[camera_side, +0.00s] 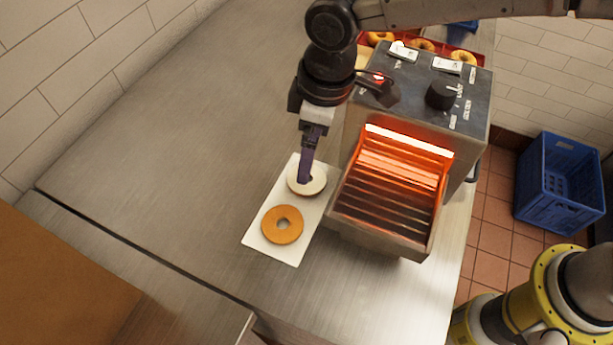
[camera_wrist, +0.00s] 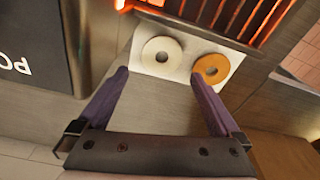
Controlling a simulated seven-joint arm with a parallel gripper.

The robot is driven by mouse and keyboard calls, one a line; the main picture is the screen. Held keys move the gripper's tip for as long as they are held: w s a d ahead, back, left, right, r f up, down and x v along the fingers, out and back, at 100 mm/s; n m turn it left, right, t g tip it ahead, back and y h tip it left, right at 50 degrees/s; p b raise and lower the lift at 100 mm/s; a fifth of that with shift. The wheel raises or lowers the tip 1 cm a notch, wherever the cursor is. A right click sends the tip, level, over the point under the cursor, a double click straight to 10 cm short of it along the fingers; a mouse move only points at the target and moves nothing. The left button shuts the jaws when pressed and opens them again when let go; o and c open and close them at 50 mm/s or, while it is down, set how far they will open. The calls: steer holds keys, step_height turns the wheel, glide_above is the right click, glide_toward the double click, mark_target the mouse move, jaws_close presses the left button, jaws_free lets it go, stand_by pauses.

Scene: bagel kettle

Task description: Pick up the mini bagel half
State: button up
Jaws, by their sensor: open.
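Two bagel halves lie flat on a white board on the steel counter. One half is pale, cut face up (camera_side: 307,178); the other is golden brown (camera_side: 282,224), nearer the counter's front. In the wrist view the pale half (camera_wrist: 161,57) is left and the brown half (camera_wrist: 211,69) is right. My gripper (camera_side: 305,180) has purple fingers and points down over the pale half in the side view, hiding part of it. In the wrist view my gripper (camera_wrist: 160,82) has its fingers spread wide, with nothing between them; both halves appear beyond the fingertips. Its exact height is hard to tell.
A toaster (camera_side: 393,190) with glowing orange elements and a sloping rack stands close to the right of the white board (camera_side: 262,247). A red tray (camera_side: 478,56) of bagels is behind it. A blue crate (camera_side: 560,185) is on the floor at right. The counter's left is clear.

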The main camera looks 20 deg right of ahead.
mark_target(308, 183)
steer(key=shift+a+f, duration=0.15)
steer(key=shift+f, duration=1.55)
steer(key=shift+a+f, duration=0.1)
steer(key=shift+f, duration=1.55)
steer(key=shift+c, duration=0.3)
steer(key=c, duration=1)
steer(key=shift+r, duration=0.1)
step_height(308, 183, up, 10)
steer(key=shift+f, duration=0.1)
